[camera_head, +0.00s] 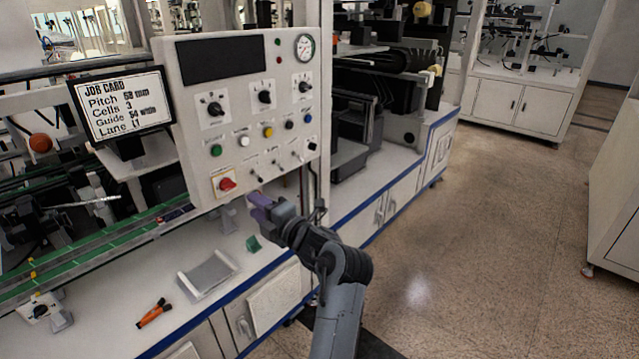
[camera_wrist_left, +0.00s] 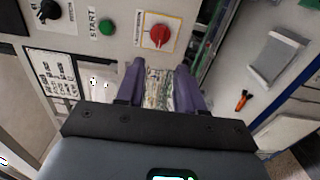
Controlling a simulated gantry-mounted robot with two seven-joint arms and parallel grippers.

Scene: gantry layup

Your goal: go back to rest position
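My left gripper (camera_head: 261,206) is just below and right of the lower edge of the control panel (camera_head: 240,105) in the head view. In the left wrist view, its two purple fingers (camera_wrist_left: 160,70) stand apart. A speckled patch shows between them; I cannot tell what it is, and no held object is clear. The panel's red knob (camera_head: 226,184) also shows in the wrist view (camera_wrist_left: 159,36), just beyond the fingertips. The green START button (camera_wrist_left: 106,27) is left of it. My right gripper is in neither view.
A job card display (camera_head: 120,105) stands left of the panel. On the white bench lie a grey tray (camera_head: 209,273), an orange-handled tool (camera_head: 154,313) and a small green piece (camera_head: 253,243). A green-edged rail (camera_head: 95,250) runs at left. The floor (camera_head: 480,230) at right is open.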

